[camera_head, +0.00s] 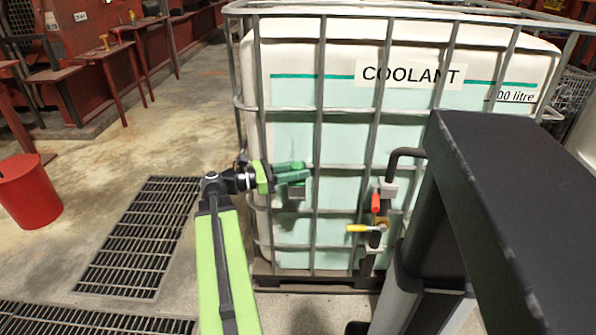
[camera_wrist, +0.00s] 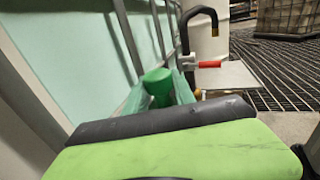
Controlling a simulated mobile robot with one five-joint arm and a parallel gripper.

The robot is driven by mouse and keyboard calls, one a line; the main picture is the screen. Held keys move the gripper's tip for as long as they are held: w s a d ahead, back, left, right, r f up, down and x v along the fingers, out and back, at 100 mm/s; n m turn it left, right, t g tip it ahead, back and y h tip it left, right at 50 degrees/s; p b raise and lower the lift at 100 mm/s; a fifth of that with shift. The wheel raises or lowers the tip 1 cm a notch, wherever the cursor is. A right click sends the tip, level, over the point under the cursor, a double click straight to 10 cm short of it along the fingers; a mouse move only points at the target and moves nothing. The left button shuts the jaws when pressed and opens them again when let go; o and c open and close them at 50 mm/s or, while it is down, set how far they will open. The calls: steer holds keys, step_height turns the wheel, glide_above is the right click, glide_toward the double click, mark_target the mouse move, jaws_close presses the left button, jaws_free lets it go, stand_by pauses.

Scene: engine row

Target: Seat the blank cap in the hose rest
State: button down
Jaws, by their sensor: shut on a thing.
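My gripper (camera_head: 292,173) is in front of the cage of the coolant tank, at its left part, with its fingers pointing right. It is shut on a green cylindrical cap, the blank cap (camera_wrist: 158,84), which shows between the pale green fingers in the wrist view. In the head view the fingers largely hide the cap. A small grey block (camera_head: 297,192) on the cage, perhaps the hose rest, shows just below the fingers; I cannot tell if they touch. Another grey holder (camera_head: 388,190) to the right carries a black hooked spout (camera_head: 406,153) with a red grip (camera_head: 375,203).
The coolant tank (camera_head: 345,125) stands in a grey bar cage on a dark pallet. A yellow-handled valve (camera_head: 357,228) juts out low on its front. A red bucket (camera_head: 28,192) and floor grating (camera_head: 140,235) lie left.

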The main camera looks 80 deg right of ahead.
steer(key=c, duration=1)
jaws_free()
steer(key=shift+o, duration=0.2)
steer(key=v, duration=1.7)
steer(key=shift+w+a, duration=0.15)
steer(key=shift+w, duration=0.1)
